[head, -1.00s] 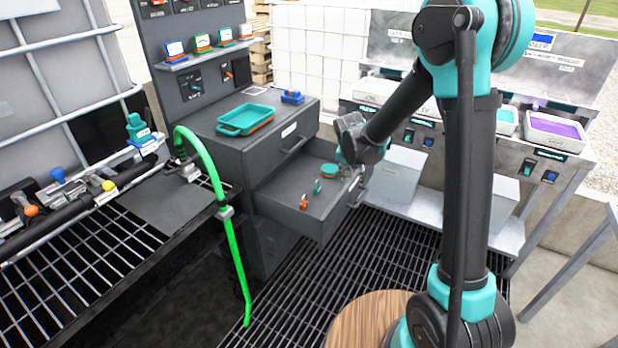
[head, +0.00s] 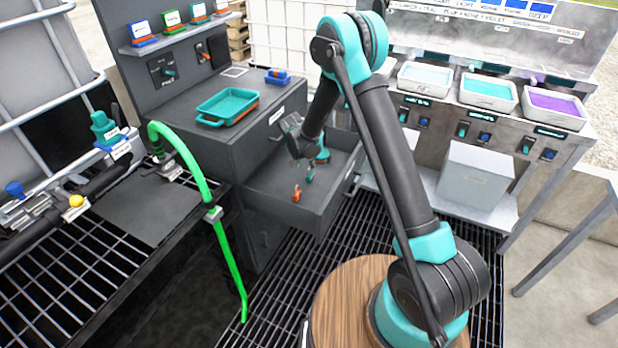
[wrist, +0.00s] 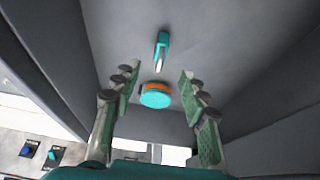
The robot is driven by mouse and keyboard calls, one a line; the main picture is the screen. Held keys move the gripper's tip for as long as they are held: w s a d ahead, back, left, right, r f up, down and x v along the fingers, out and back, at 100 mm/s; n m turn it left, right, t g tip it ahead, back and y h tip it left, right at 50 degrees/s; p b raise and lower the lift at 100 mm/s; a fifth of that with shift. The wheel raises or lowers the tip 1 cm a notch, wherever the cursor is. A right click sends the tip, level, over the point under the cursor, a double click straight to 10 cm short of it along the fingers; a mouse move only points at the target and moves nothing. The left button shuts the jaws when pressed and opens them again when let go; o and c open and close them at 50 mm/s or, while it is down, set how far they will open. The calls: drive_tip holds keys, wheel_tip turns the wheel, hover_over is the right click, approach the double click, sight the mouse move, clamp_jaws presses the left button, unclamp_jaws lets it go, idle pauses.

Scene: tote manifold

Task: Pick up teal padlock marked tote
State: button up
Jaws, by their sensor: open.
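A small teal padlock (head: 310,173) lies in the open grey drawer (head: 262,198). In the wrist view a slim teal body with a bright metal part, apparently this padlock (wrist: 162,42), lies beyond my fingertips; no marking is readable. A round teal-and-orange item (wrist: 156,97) shows between my fingers, nearer than the padlock. My gripper (wrist: 159,79) is open and empty, its fingers spread either side of that round item in the picture. In the head view my arm's end is over the drawer and its fingertips are hard to make out.
A small orange object (head: 297,192) lies near the drawer's front. The drawer walls rise around these items. A teal tray (head: 229,105) and a blue item (head: 278,76) sit on the cabinet top. A green hose (head: 215,212) hangs left of the drawer.

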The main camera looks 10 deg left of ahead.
sight(309, 175)
drive_tip(key=shift+x, duration=4.6)
clamp_jaws()
